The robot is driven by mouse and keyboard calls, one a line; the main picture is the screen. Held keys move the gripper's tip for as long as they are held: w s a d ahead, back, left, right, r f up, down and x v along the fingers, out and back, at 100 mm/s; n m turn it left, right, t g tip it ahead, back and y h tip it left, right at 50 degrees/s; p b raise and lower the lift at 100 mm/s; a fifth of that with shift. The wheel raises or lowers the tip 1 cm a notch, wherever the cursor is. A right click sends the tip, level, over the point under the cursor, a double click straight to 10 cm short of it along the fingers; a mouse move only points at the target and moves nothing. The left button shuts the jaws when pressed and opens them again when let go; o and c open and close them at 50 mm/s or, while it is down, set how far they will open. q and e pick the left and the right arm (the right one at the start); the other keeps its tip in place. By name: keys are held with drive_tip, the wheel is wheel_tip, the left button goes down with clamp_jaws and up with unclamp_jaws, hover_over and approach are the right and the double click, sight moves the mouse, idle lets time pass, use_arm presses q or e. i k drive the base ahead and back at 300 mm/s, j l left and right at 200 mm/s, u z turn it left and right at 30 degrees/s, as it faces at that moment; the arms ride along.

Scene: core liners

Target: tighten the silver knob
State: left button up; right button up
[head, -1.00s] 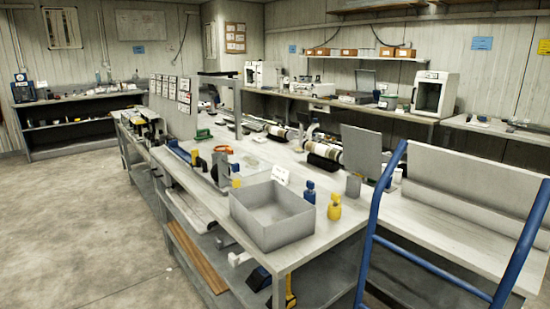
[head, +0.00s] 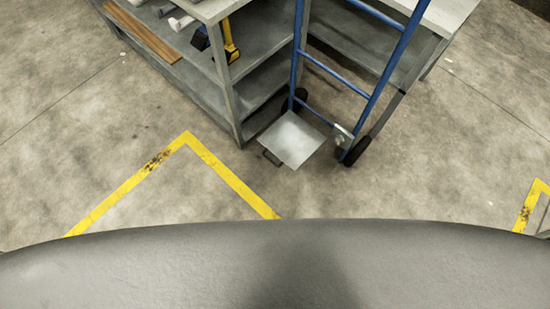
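No silver knob can be made out clearly in the head view. A blue hand truck (head: 335,72) stands upright against the end of the workbench. A small silver fitting (head: 341,137) with a roundish light spot sits low on its right side, beside the wheel; it is too small to tell whether it is a knob. Neither of my grippers is in view. The broad grey surface across the bottom is my own body.
The hand truck's metal toe plate (head: 292,139) lies flat toward me. The workbench's lower shelf (head: 258,48) holds a yellow-and-black tool (head: 231,45) and a brown plank (head: 144,36). Yellow floor tape (head: 232,176) lies ahead. The concrete floor is open on both sides.

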sight(339, 139)
drive_tip(key=z, duration=0.8)
